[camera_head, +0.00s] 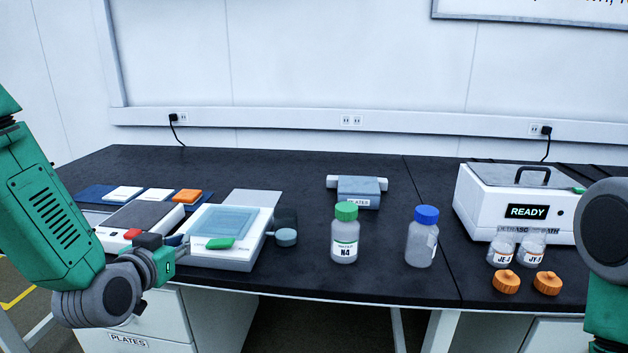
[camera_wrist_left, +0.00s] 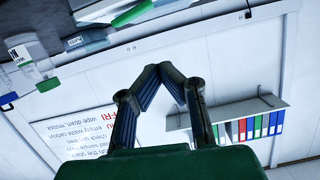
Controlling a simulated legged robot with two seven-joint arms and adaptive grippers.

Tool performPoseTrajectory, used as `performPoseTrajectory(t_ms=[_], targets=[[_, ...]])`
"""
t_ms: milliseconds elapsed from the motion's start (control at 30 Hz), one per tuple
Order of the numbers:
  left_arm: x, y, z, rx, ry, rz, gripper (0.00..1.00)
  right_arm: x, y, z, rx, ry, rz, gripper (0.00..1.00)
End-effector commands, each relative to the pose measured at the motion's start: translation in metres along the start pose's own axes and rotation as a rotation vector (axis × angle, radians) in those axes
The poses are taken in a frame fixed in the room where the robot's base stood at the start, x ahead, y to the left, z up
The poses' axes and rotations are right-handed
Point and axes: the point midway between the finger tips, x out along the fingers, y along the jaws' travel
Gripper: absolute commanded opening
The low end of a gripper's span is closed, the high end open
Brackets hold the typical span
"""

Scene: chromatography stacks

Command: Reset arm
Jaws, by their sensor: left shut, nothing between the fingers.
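My left gripper (camera_head: 181,248) is at the front left of the bench, beside the left edge of a white device with a pale blue plate (camera_head: 222,222) and a green tab. I cannot tell whether it touches the device. In the left wrist view its fingers (camera_wrist_left: 161,74) meet at the tips with nothing between them. My left arm (camera_head: 48,205) comes in from the left. Part of my right arm (camera_head: 608,240) shows at the right edge; its gripper is out of view.
A green-capped bottle (camera_head: 345,236) and a blue-capped bottle (camera_head: 422,238) stand mid-bench. Right are a white bath reading READY (camera_head: 482,205), two small jars (camera_head: 502,250) and two orange caps (camera_head: 506,282). A grey-topped device (camera_head: 140,219) stands left. The bench between the bottles is clear.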

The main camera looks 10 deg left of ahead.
Motion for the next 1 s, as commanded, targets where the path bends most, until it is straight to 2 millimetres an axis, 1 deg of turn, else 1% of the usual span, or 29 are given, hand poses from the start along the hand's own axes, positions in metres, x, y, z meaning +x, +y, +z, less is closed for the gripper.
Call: performPoseTrajectory(t_ms=[67, 133, 167, 200, 267, 300, 367, 400, 467, 500, 600, 700, 800, 900, 1000], targets=[[-0.003, 0.007, 0.023, 0.003, -0.059, 0.015, 0.0, 0.0, 0.0, 0.0, 0.0, 0.0, 0.0, 0.79], [-0.009, 0.016, 0.056, 0.004, -0.147, 0.035, 0.0, -0.001, 0.0, 0.0, 0.0, 0.0, 0.0, 0.79], [-0.013, 0.021, 0.073, 0.004, -0.196, 0.046, 0.0, -0.001, 0.0, 0.0, 0.0, 0.0, 0.0, 0.79], [-0.02, 0.028, 0.1, 0.005, -0.269, 0.06, 0.0, -0.001, 0.0, 0.0, 0.0, 0.0, 0.0, 0.79], [-0.036, 0.038, 0.142, 0.005, -0.39, 0.081, 0.0, -0.001, 0.0, 0.0, 0.0, 0.0, 0.0, 0.79], [-0.05, 0.044, 0.17, 0.005, -0.472, 0.093, 0.0, -0.002, 0.0, 0.0, 0.0, 0.0, 0.0, 0.79], [-0.073, 0.052, 0.21, 0.004, -0.597, 0.106, 0.0, -0.002, 0.0, 0.0, 0.0, 0.0, 0.0, 0.79], [-0.091, 0.057, 0.235, 0.004, -0.68, 0.113, 0.0, -0.002, 0.0, 0.0, 0.0, 0.0, 0.0, 0.79], [-0.119, 0.062, 0.269, 0.006, -0.799, 0.121, 0.0, -0.003, 0.0, 0.0, 0.0, 0.0, 0.0, 0.79], [-0.139, 0.065, 0.289, 0.007, -0.875, 0.124, 0.0, -0.003, 0.0, 0.0, 0.0, 0.0, 0.0, 0.79], [-0.185, 0.07, 0.329, 0.012, -1.043, 0.122, 0.0, -0.003, 0.0, 0.0, 0.0, 0.0, 0.0, 0.79], [-0.221, 0.071, 0.353, 0.017, -1.163, 0.117, 0.0, -0.004, 0.0, 0.0, 0.0, 0.0, 0.0, 0.79], [-0.243, 0.071, 0.365, 0.022, -1.233, 0.113, 0.0, -0.004, 0.0, 0.0, 0.0, 0.0, 0.0, 0.79], [-0.252, 0.071, 0.37, 0.022, -1.261, 0.109, 0.0, -0.004, 0.0, 0.0, 0.0, 0.0, 0.0, 0.79], [-0.252, 0.071, 0.37, 0.022, -1.263, 0.109, 0.0, -0.004, 0.0, 0.0, 0.0, 0.0, 0.0, 0.79]])
